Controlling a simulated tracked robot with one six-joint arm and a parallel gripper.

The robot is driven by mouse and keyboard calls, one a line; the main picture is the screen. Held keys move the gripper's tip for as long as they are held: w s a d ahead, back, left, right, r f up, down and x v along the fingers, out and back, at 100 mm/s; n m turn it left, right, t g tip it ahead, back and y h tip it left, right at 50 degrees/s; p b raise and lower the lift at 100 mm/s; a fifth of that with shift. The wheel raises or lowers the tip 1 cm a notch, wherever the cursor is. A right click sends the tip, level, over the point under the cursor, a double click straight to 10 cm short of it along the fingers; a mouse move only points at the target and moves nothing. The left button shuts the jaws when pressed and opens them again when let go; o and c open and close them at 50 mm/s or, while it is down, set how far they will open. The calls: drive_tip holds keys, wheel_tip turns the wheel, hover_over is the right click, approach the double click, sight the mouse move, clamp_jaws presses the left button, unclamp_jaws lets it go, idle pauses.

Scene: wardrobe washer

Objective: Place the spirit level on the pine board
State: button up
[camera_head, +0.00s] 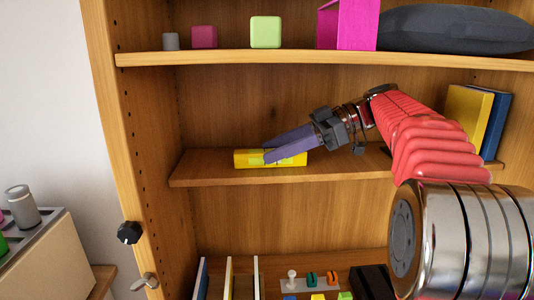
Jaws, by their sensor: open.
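The yellow spirit level (246,158) lies lengthwise on the middle wooden shelf, near its left end. My gripper (266,155) reaches in from the right with its purple fingers at the level. The fingers are open, and one of them crosses in front of the level's middle. I cannot tell whether they touch it. The pine board may be this middle shelf (205,172) or another wooden surface; I cannot tell which.
The upper shelf (225,57) holds a green cube (265,32), a dark pink cube (204,37), a magenta box (357,25) and a dark cushion (455,30). Books (468,112) stand at the right of the middle shelf. Several small items crowd the bottom.

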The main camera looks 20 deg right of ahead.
drive_tip(key=v, duration=0.9)
drive_tip(key=shift+d, duration=0.2)
drive_tip(key=shift+s, duration=0.15)
idle(0.3)
